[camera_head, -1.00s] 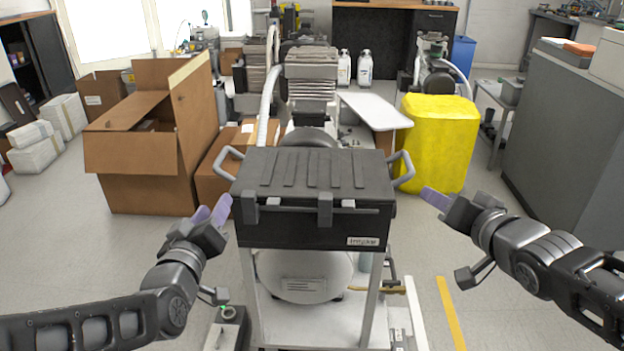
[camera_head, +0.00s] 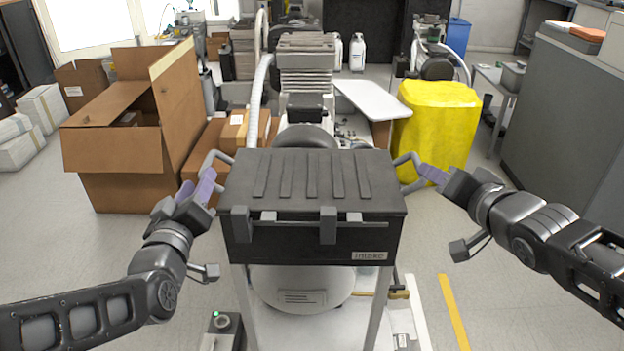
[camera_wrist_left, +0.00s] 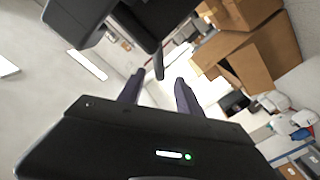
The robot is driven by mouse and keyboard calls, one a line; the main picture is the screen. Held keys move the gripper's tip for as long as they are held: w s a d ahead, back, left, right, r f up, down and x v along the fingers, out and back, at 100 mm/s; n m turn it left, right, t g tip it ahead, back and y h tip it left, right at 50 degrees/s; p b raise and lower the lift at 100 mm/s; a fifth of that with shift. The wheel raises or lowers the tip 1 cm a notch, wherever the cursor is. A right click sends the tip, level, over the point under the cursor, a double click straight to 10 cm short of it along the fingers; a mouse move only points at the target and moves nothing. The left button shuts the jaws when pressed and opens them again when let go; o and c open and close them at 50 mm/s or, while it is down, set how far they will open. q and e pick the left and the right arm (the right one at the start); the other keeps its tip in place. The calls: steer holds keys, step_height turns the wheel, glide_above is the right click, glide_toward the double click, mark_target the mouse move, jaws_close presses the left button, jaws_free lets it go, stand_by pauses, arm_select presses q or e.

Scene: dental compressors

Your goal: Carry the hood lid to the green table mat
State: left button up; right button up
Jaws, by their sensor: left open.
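The hood lid (camera_head: 312,180) is a black, ribbed box-like cover with a grey handle on each side. It sits level on the white-framed compressor stand in the head view. My left gripper (camera_head: 200,188) is open at the left handle (camera_head: 212,160). In the left wrist view, a dark bar (camera_wrist_left: 158,62) of the lid shows just beyond and between the fingertips (camera_wrist_left: 158,92); contact is unclear. My right gripper (camera_head: 430,176) is at the right handle (camera_head: 408,160); its finger gap cannot be made out. No green table mat is in view.
An open cardboard box (camera_head: 130,150) stands at the left. A yellow covered bin (camera_head: 435,125) stands behind my right gripper, and a grey cabinet (camera_head: 560,130) is at the right. Compressor machinery (camera_head: 305,75) is behind the lid. Floor shows on both sides of the stand.

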mark_target(206, 161)
arm_select(q)
steer(key=shift+w, duration=3.9)
arm_select(e)
steer(key=shift+x, duration=3.95)
arm_select(q)
steer(key=shift+c, duration=0.2)
arm_select(e)
steer(key=shift+s, duration=0.1)
steer(key=shift+c, duration=0.3)
arm_select(q)
jaws_close()
arm_select(e)
jaws_close()
arm_select(q)
steer(key=shift+a+f, duration=0.15)
arm_select(e)
steer(key=shift+d, duration=0.1)
steer(key=shift+r, duration=0.1)
